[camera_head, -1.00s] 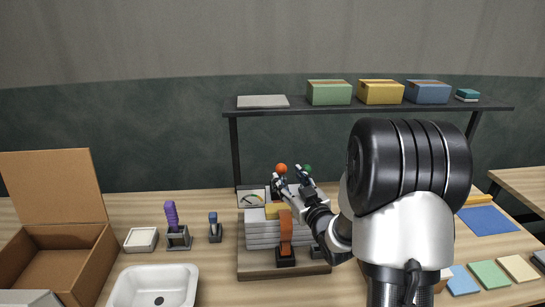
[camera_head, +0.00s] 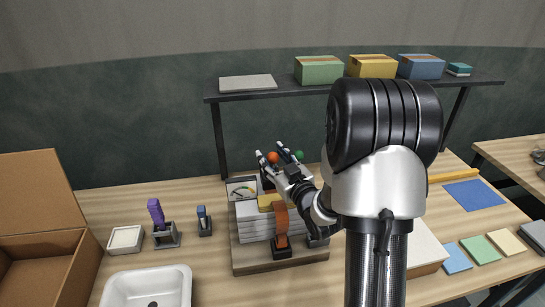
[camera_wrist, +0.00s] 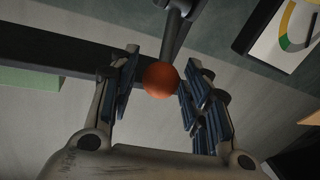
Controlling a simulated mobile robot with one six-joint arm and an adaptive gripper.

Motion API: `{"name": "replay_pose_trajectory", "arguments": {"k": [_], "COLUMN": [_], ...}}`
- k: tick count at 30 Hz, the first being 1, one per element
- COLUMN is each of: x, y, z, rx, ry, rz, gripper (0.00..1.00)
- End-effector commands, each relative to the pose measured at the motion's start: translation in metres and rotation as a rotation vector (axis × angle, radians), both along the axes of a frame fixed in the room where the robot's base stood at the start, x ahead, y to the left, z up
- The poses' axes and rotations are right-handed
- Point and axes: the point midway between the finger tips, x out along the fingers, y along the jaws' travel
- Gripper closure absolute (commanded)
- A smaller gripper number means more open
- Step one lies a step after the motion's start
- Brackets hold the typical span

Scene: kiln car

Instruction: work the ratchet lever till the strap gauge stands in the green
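The ratchet lever ends in an orange ball knob (camera_head: 273,157), which also shows in the wrist view (camera_wrist: 161,79). My gripper (camera_head: 271,153) is open around the knob, one finger on each side. In the wrist view there is a clear gap on the left; the right finger is close to the ball, and I cannot tell if it touches. The strap gauge (camera_head: 241,189) stands behind the stack; its dial (camera_wrist: 287,32) has a green and yellow arc and a dark needle, whose exact reading I cannot tell. An orange strap (camera_head: 281,218) runs over the grey slabs (camera_head: 254,225).
A green knob (camera_head: 299,155) stands just right of my gripper. A dark shelf (camera_head: 300,87) with boxes spans behind. A purple-handled tool (camera_head: 156,212), a small blue-topped tool (camera_head: 203,220) and a white basin (camera_head: 148,289) are to the left.

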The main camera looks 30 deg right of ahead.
Motion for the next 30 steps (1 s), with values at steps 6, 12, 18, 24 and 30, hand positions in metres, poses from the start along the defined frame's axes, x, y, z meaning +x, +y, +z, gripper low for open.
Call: {"name": "replay_pose_trajectory", "arguments": {"k": [6, 12, 18, 24, 30], "x": [0.0002, 0.0002, 0.0003, 0.0003, 0.0009], "y": [0.0000, 0.0000, 0.0001, 0.0001, 0.0000], "z": [0.0003, 0.0003, 0.0004, 0.0006, 0.0018], "rx": [0.000, 0.000, 0.000, 0.000, 0.001], "ry": [0.000, -0.001, -0.001, -0.001, 0.004], "rz": [0.000, 0.000, 0.000, 0.000, 0.000], "gripper": [0.74, 0.87, 1.00, 1.00, 1.00]}}
